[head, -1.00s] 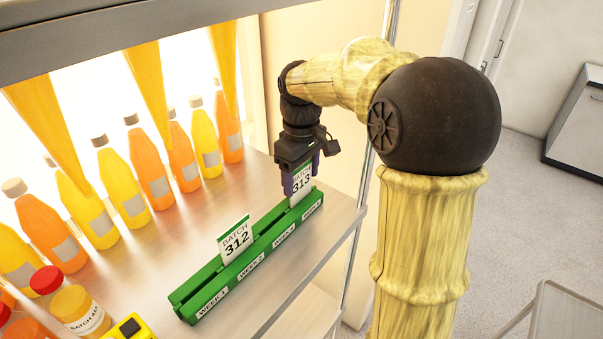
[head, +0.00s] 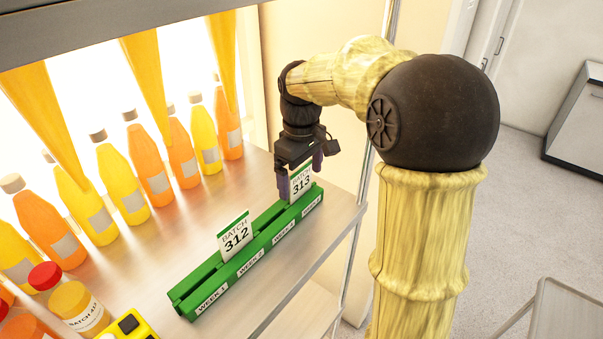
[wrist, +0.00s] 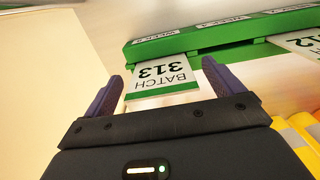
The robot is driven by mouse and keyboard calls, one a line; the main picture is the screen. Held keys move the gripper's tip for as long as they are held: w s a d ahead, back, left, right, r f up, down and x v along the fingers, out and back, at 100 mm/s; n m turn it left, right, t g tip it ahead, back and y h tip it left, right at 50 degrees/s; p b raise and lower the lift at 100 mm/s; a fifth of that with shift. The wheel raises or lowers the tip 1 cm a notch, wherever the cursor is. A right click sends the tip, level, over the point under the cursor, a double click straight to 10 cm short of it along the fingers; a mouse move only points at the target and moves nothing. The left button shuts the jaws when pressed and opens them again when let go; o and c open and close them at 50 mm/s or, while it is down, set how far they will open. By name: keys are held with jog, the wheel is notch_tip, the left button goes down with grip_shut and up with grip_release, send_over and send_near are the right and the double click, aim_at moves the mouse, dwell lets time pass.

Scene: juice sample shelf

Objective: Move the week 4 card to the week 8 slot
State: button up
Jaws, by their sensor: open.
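The green card rack (head: 190,300) lies on the shelf with a row of week labels along its front. A white card with a green top edge, "BATCH 313" (head: 301,184), stands at the far end behind the last label, whose number is too small to read surely. A similar "BATCH 312" card (head: 236,238) stands behind the second label, WEEK 2. My gripper (head: 300,177) is open above the far end, its purple fingers on either side of the 313 card. In the wrist view, gaps show between the 313 card (wrist: 160,75) and both fingers.
Orange and yellow bottles (head: 148,165) stand in a row behind the rack. Jars (head: 78,305) and a yellow device (head: 130,326) sit at the near left. A metal post (head: 368,190) rises just right of the rack's far end.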

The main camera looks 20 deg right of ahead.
jog(key=shift+r, duration=0.1)
notch_tip(320, 180, up, 12)
dwell(0.5)
jog(key=shift+d, duration=0.1)
